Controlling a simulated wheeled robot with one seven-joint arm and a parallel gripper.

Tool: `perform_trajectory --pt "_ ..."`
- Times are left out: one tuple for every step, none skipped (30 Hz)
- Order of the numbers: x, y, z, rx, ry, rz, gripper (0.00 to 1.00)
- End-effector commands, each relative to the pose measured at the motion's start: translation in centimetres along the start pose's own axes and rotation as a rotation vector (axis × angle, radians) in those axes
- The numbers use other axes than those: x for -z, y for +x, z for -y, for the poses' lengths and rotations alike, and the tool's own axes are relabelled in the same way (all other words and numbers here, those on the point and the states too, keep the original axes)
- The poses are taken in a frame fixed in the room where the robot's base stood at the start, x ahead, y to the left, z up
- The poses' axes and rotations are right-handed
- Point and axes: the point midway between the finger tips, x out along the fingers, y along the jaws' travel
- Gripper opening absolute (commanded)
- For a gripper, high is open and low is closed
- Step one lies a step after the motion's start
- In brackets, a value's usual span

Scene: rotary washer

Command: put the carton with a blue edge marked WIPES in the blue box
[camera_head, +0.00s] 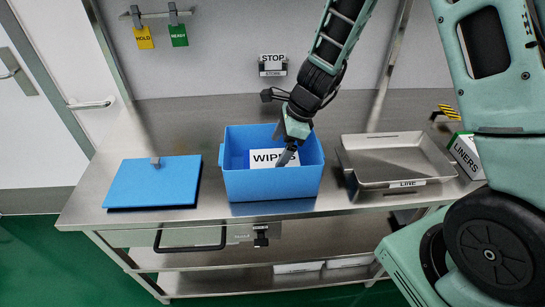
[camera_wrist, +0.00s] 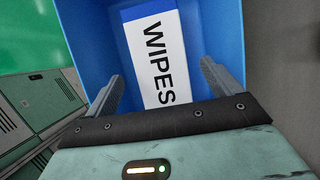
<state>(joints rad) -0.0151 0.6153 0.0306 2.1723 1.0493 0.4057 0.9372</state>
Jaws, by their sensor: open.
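The carton marked WIPES (camera_head: 262,157), white with a blue edge, is inside the blue box (camera_head: 273,186) on the steel table. In the wrist view the WIPES carton (camera_wrist: 156,57) lies within the walls of the blue box (camera_wrist: 221,34). My gripper (camera_head: 287,155) reaches down into the box opening, over the carton. In the wrist view my gripper (camera_wrist: 160,84) is open, with its fingers apart on either side of the carton's near end. I cannot tell whether a finger touches the carton.
A blue lid-like panel (camera_head: 152,184) lies left of the box. A steel tray (camera_head: 393,166) marked LINE stands to the right, with a LINERS carton (camera_head: 466,154) beyond it.

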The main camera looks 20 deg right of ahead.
Motion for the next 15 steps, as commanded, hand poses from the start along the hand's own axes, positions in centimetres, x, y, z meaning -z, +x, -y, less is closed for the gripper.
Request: perform_trajectory --pt "-0.1 -1.1 0.0 0.002 -0.001 0.0 0.9" --pt "-0.1 -1.6 0.0 0.002 0.0 0.0 0.9" --pt "-0.1 -2.2 0.0 0.002 -0.001 0.0 0.9" --pt "-0.1 -2.5 0.0 0.001 0.0 0.001 0.9" --pt "0.0 -2.9 0.0 0.001 0.0 0.001 0.9" --pt "0.0 -3.3 0.0 0.001 0.0 0.0 0.9" --pt "0.0 -3.5 0.0 0.001 0.0 0.0 0.9" --pt "0.0 -3.7 -0.1 -0.001 -0.001 0.0 0.9" --pt "-0.3 -3.9 -0.3 -0.004 -0.017 0.001 0.9" --pt "-0.6 -4.1 -0.6 -0.009 -0.046 0.002 0.9" --pt "-1.2 -4.4 -1.2 -0.016 -0.091 0.004 0.9" --pt "-2.2 -4.8 -2.3 -0.031 -0.178 0.006 0.9" --pt "-3.1 -5.2 -3.4 -0.046 -0.267 0.008 0.9" --pt "-4.2 -5.6 -4.8 -0.063 -0.375 0.01 0.9" --pt "-5.6 -6.2 -7.0 -0.09 -0.544 0.013 0.9"
